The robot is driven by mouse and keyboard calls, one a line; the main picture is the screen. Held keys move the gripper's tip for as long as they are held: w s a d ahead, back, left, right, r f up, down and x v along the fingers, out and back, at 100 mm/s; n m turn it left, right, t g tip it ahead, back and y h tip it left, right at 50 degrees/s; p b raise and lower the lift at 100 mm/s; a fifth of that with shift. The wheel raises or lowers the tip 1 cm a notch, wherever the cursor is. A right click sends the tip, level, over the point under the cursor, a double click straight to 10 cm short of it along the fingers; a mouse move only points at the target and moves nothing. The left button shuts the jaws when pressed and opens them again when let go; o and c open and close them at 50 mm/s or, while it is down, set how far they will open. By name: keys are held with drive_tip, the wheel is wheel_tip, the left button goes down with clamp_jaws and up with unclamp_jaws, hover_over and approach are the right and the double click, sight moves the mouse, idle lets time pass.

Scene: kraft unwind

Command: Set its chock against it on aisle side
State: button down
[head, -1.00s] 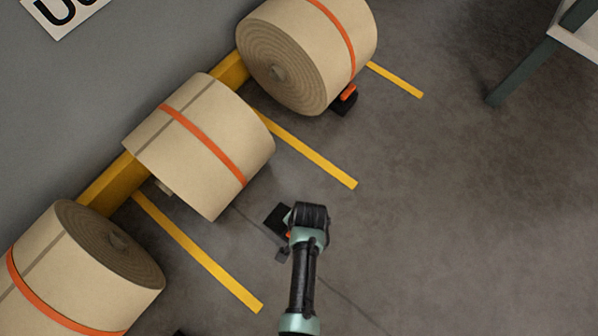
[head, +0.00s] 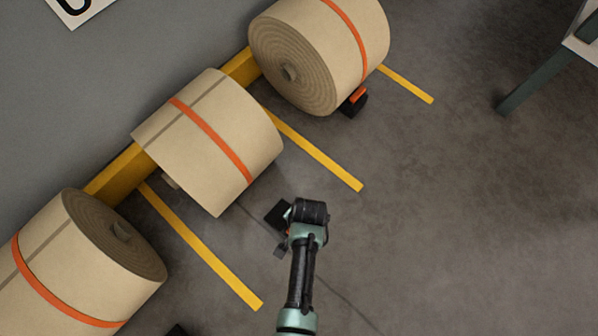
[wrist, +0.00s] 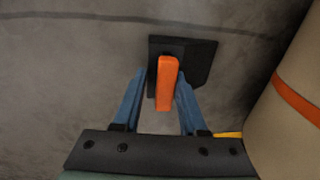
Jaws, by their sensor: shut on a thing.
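The middle kraft roll (head: 208,142), tan with an orange strap, lies on its side against the yellow rail. Its edge also shows at the right of the wrist view (wrist: 290,100). A black chock (head: 278,212) is just off the roll's aisle side, with a gap of floor between them. In the wrist view the chock (wrist: 195,58) has an orange handle (wrist: 168,75) between the blue fingers of my gripper (wrist: 160,88). My gripper is shut on that handle. In the head view my arm hides much of the chock and the fingers.
Another roll (head: 320,55) lies up right with a black and orange chock (head: 354,102) against it. A third roll (head: 80,260) lies down left. Yellow floor lines (head: 318,150) mark the bays. A table leg (head: 535,82) stands at the upper right. The aisle floor (head: 450,220) is clear.

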drive_tip(key=shift+w, duration=0.1)
drive_tip(key=shift+c, duration=1.9)
unclamp_jaws()
